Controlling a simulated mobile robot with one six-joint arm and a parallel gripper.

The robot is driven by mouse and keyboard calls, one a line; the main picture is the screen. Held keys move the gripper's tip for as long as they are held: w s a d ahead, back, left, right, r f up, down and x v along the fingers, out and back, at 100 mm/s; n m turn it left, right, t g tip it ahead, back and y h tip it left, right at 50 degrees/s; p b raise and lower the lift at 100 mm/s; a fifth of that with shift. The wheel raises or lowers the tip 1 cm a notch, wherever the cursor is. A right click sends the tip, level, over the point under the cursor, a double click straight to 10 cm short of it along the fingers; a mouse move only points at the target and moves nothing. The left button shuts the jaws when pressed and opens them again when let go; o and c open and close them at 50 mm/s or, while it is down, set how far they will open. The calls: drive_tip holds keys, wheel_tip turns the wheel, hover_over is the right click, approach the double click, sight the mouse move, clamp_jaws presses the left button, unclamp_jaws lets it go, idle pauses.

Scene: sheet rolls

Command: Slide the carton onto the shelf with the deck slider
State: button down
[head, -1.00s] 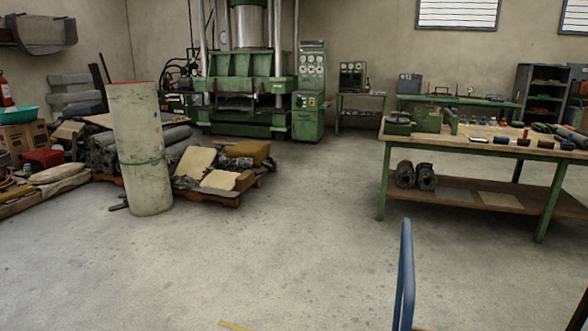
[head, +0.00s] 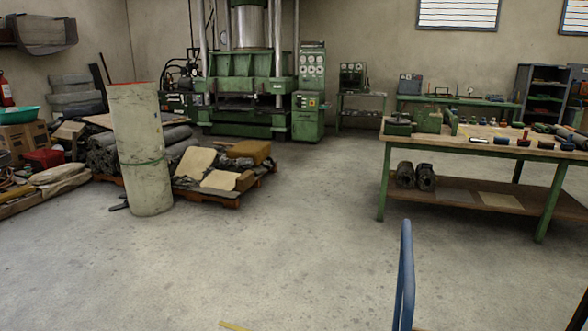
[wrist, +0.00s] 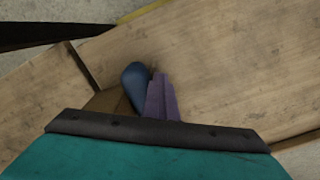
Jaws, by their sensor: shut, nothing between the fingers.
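My gripper (wrist: 162,98) shows in the wrist view as a narrow purple ridged piece that I take for its shut fingers, in front of a wide teal body with a dark edge. Nothing shows between the fingers. A blue rounded bar (wrist: 135,78) is right beside them on the left; I cannot tell if they touch. A blue upright bar (head: 405,270) stands at the bottom of the head view; whether it is the same part, or belongs to the deck slider, is unclear. A wooden deck (wrist: 225,75) lies below my gripper. I cannot make out the carton or the target shelf for certain.
A tall pale roll (head: 142,160) stands upright at the left, before a loaded pallet (head: 215,195). A green-legged workbench (head: 480,140) with a lower shelf stands at the right. A yellow floor strip (head: 234,326) shows at the bottom. The concrete floor (head: 300,210) between is clear.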

drive_tip(key=shift+s+d+p, duration=0.35)
drive_tip(key=shift+s+d, duration=0.25)
drive_tip(key=shift+d, duration=1.2)
drive_tip(key=shift+s+d+p, duration=0.3)
drive_tip(key=shift+s+d, duration=0.3)
drive_tip(key=shift+d, duration=1.15)
drive_tip(key=shift+s+d+p, duration=0.35)
drive_tip(key=shift+s+d, duration=0.25)
drive_tip(key=shift+d, duration=1.2)
drive_tip(key=shift+a, duration=0.15)
drive_tip(key=shift+w+a, duration=0.25)
drive_tip(key=shift+a, duration=0.3)
drive_tip(key=shift+w+a, duration=0.2)
drive_tip(key=shift+a, duration=0.35)
drive_tip(key=shift+r, duration=0.1)
drive_tip(key=shift+r+p, duration=3.3)
drive_tip(key=shift+r, duration=2.6)
drive_tip(key=shift+w, duration=0.1)
